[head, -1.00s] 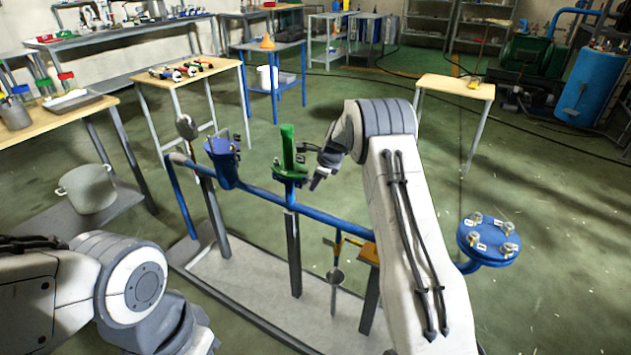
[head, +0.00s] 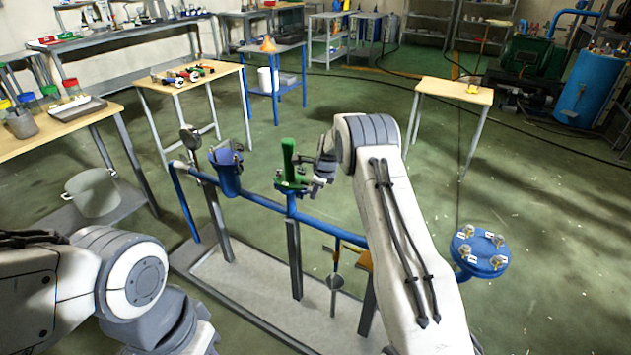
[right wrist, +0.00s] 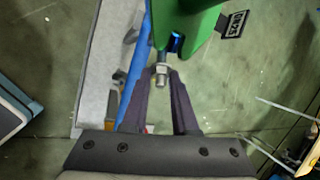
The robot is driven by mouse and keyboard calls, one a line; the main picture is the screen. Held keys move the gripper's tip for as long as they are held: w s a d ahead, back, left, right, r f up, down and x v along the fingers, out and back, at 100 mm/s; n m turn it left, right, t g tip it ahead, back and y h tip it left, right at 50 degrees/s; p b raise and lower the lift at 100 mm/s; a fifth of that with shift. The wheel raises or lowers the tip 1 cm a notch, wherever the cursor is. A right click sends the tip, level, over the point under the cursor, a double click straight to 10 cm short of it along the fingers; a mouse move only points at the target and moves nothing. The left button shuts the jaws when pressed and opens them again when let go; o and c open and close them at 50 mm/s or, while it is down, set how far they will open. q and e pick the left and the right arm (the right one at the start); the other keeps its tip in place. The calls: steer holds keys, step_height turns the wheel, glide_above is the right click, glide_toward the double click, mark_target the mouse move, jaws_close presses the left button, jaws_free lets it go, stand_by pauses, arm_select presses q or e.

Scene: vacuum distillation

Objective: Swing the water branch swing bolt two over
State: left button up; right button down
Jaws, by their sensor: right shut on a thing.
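The water branch is a blue pipe (head: 262,203) on posts over a grey base tray. A green fitting (head: 289,170) with a tall upright lever stands on it. In the right wrist view the green body (right wrist: 188,30) has a blue-lined slot, with a metal swing bolt and nut (right wrist: 162,72) at its lower edge. My right gripper (right wrist: 163,82) is shut on this bolt, one dark finger on each side. In the head view my right gripper (head: 312,183) is right beside the green fitting. I cannot tell the bolt's number. My left gripper is out of view; only its arm shows.
A blue strainer-like vessel (head: 228,172) and a round gauge stand left on the pipe. A blue flange disc (head: 480,249) with several bolts lies right of my right arm. A black-and-white tag (right wrist: 233,24) hangs near the bolt.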

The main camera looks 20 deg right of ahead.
steer(key=p, duration=0.1)
steer(key=r+g+h+p, duration=0.1)
steer(key=p, duration=0.1)
steer(key=shift+w+a+r+p, duration=0.1)
steer(key=shift+w+a+p, duration=0.2)
steer(key=shift+w+a+f+g, duration=0.1)
steer(key=shift+f+g, duration=0.1)
steer(key=shift+g, duration=0.1)
steer(key=shift+w+b, duration=0.1)
steer(key=shift+b, duration=0.4)
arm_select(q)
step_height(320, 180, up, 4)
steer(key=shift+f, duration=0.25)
arm_select(e)
steer(key=shift+a+r+g+h, duration=0.1)
steer(key=shift+r+g+h, duration=0.15)
steer(key=shift+g+h, duration=0.2)
steer(key=c, duration=0.9)
jaws_free()
steer(key=shift+c, duration=0.2)
